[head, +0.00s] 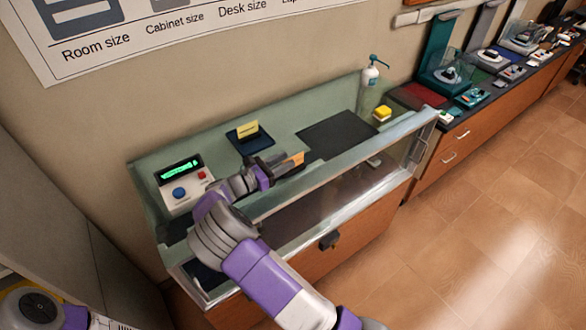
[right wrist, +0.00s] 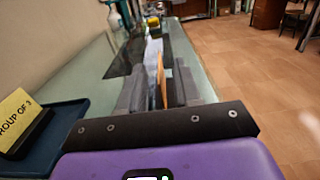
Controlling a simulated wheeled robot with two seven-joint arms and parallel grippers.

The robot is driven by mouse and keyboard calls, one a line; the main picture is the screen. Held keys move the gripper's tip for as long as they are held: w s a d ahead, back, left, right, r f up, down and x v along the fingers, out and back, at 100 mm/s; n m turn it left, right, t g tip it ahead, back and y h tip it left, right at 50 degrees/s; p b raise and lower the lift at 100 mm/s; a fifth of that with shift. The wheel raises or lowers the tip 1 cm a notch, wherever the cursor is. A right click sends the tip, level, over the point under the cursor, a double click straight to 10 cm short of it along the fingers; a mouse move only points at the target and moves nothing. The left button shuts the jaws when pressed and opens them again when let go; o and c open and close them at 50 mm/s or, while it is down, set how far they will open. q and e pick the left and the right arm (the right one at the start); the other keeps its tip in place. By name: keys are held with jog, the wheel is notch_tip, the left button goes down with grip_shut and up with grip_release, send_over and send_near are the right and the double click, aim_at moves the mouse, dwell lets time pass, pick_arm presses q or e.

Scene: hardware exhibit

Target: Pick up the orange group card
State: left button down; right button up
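The orange group card (head: 298,158) shows at the tip of my right gripper (head: 283,166), over the glass-topped counter (head: 215,140). In the right wrist view the orange card (right wrist: 161,80) stands upright and nearly edge-on between the two fingers (right wrist: 160,92). The fingers are close together on either side of it, and its lower part is hidden by them. I cannot tell whether the card touches the counter. My left gripper is not in view.
A yellow "GROUP OF 3" card (right wrist: 18,118) stands on a dark blue tray (right wrist: 60,125), left of my right gripper. Floor at right is clear.

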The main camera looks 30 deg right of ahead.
aim_at(296, 156)
jog(key=d, duration=0.5)
jog(key=shift+w+f+p, duration=0.15)
jog(key=shift+w+p, duration=0.1)
jog(key=shift+p, duration=0.05)
jog(key=shift+a, duration=0.1)
grip_shut()
